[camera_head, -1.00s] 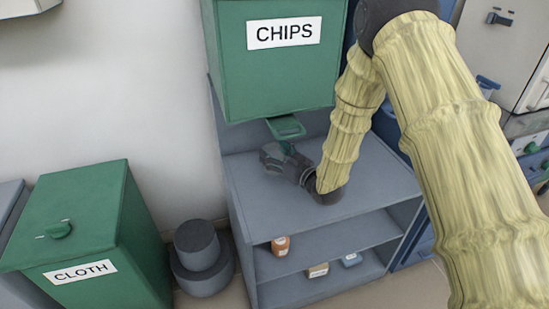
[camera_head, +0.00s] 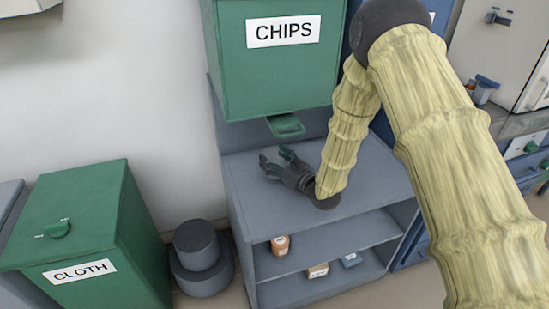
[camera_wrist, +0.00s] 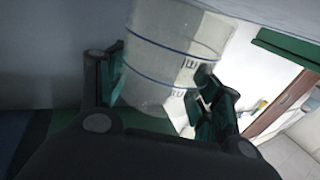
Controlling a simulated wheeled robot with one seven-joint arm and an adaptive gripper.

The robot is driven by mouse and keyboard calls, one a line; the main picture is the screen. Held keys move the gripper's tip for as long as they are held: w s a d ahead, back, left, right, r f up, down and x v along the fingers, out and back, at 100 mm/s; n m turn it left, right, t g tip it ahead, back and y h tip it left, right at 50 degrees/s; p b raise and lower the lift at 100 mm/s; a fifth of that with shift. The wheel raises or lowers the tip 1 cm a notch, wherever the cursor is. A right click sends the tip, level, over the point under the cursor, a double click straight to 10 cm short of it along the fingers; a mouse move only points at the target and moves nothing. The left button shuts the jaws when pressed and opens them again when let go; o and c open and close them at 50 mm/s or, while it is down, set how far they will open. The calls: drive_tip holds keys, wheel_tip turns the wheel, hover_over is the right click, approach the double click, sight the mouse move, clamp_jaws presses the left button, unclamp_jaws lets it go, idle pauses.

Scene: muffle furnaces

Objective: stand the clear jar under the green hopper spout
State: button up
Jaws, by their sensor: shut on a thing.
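The clear jar (camera_wrist: 172,45) with blue rings and printed markings stands out between my fingers in the wrist view. My gripper (camera_wrist: 160,92) is shut on it, with a dark green-padded finger on each side. In the head view my gripper (camera_head: 276,160) is over the grey shelf top, just below the green hopper spout (camera_head: 286,126) in the picture. The jar cannot be made out there, so its exact place under the spout and whether it touches the shelf cannot be told. The green hopper (camera_head: 273,75) carries a CHIPS label.
The grey shelf unit's top (camera_head: 375,180) is bare around my gripper. Small containers, including an orange one (camera_head: 280,245), sit on the lower shelves. A green CLOTH bin (camera_head: 100,220) and stacked grey cylinders (camera_head: 198,258) stand left. A furnace (camera_head: 500,50) is at right.

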drive_tip(key=o, duration=1.2)
drive_tip(key=shift+s+f, duration=0.2)
drive_tip(key=shift+f, duration=0.45)
drive_tip(key=shift+s, duration=0.1)
drive_tip(key=shift+a+r, duration=0.1)
drive_tip(key=shift+r, duration=0.25)
drive_tip(key=shift+d+p, duration=0.25)
drive_tip(key=shift+p, duration=0.05)
drive_tip(key=v, duration=0.7)
drive_tip(key=r+v, duration=0.1)
drive_tip(key=v, duration=0.3)
drive_tip(key=shift+s+d, duration=0.1)
drive_tip(key=shift+d, duration=0.05)
